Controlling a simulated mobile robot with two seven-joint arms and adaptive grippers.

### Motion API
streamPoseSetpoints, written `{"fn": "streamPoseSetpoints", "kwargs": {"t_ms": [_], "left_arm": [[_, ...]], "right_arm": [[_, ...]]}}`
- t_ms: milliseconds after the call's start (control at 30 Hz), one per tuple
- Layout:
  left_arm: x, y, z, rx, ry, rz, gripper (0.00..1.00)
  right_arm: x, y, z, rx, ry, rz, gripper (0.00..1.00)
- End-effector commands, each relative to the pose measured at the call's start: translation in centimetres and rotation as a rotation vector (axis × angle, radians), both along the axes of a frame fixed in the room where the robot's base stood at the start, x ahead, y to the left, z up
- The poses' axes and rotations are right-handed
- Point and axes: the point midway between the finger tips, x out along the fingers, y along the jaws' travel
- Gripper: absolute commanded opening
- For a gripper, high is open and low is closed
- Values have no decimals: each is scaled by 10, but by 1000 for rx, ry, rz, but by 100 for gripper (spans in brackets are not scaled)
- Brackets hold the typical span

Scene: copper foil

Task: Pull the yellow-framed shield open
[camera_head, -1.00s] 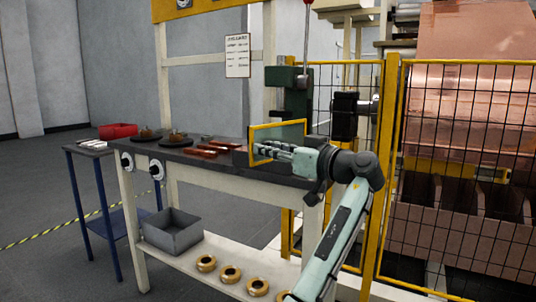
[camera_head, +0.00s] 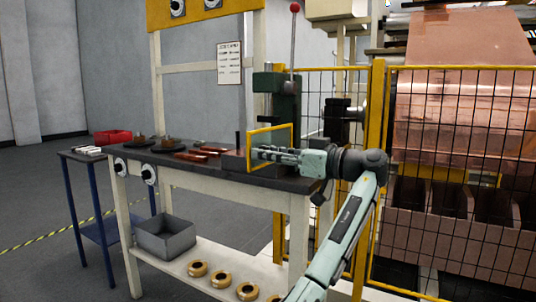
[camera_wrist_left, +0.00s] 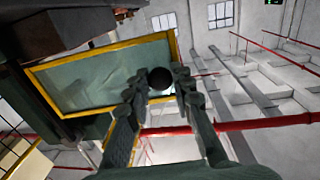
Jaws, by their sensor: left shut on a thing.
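The yellow-framed shield (camera_head: 272,138), a clear pane in a yellow border, stands upright in front of the green press (camera_head: 277,100) at the bench's right end. It shows large in the left wrist view (camera_wrist_left: 85,85), tilted in the picture. My left gripper (camera_head: 262,153) is in front of the shield, its fingers pointing left. In the left wrist view its fingers (camera_wrist_left: 160,82) are closed around a round black knob (camera_wrist_left: 160,78) at the shield's free edge side. The fingers hide part of the pane and the knob's sides. My right gripper is not in view.
The dark bench top (camera_head: 150,152) holds copper pieces (camera_head: 200,154). A grey bin (camera_head: 165,238) and several brass rings (camera_head: 222,279) are on the lower shelf. A yellow-framed mesh fence (camera_head: 460,150) stands right of the bench, behind my arm. Open floor is at left.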

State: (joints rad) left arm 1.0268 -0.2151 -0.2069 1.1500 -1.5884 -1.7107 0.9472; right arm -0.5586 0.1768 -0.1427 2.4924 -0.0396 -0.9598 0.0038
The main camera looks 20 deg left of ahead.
Motion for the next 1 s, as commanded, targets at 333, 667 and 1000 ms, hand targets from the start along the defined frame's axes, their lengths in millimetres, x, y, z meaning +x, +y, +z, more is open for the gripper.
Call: {"fn": "streamPoseSetpoints", "kwargs": {"t_ms": [333, 667, 1000], "left_arm": [[0, 0, 0, -1, 1, 0, 43], [-1, -8, 0, -1, 1, -2, 43], [-12, -75, 0, -1, 2, -3, 43]], "right_arm": [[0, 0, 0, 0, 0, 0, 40], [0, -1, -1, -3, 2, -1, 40], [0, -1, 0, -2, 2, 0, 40]]}}
